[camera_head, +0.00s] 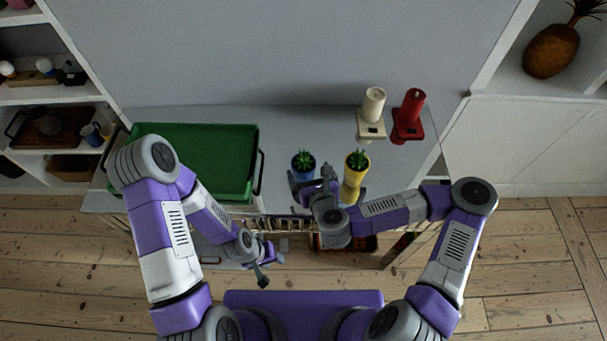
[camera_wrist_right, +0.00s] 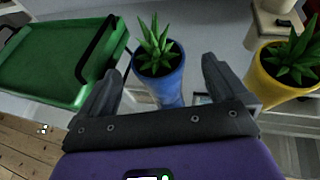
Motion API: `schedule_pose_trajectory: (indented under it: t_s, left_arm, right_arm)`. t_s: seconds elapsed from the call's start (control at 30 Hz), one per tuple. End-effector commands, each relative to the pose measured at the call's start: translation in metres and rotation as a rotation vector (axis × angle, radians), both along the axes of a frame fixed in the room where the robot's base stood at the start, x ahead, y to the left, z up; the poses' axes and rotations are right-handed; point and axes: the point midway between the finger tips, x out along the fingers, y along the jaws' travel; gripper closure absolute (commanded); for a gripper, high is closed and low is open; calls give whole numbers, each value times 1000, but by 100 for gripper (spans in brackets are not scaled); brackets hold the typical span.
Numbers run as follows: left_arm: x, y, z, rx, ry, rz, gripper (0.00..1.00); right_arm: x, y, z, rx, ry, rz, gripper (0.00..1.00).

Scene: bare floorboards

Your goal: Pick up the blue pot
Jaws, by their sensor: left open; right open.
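The blue pot (camera_head: 303,174), holding a small green spiky plant, stands near the front edge of the grey tabletop in the head view. It also shows upright in the right wrist view (camera_wrist_right: 163,86). My right gripper (camera_head: 311,182) is open and empty, with its fingers to either side of the pot in the wrist view (camera_wrist_right: 160,70). I cannot tell whether a finger touches it. Part of the pot is hidden by the gripper in the head view. My left gripper (camera_head: 272,267) is open and empty, lower down in front of the furniture.
A yellow pot (camera_head: 353,180) with a similar plant stands close to the right of the blue one. A green tray (camera_head: 238,132) fills the left of the top.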

Motion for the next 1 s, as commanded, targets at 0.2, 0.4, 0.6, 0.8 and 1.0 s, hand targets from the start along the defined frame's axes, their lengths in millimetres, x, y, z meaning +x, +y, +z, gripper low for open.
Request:
schedule_pose_trajectory:
  t_s: [0.2,0.4,0.6,0.8,1.0]
  left_arm:
    - [0,0,-21,0,0,0,57]
    - [0,0,-25,0,-1,0,57]
    - [0,0,-35,0,-1,0,57]
    - [0,0,-37,0,-1,0,57]
    - [0,0,-36,0,-1,0,57]
  right_arm:
    - [4,2,-4,0,-2,4,0]
    - [10,5,-6,2,1,5,0]
    - [35,13,-21,2,-1,4,0]
    - [49,17,-25,0,-1,7,0]
    - [49,17,-25,0,-1,7,0]
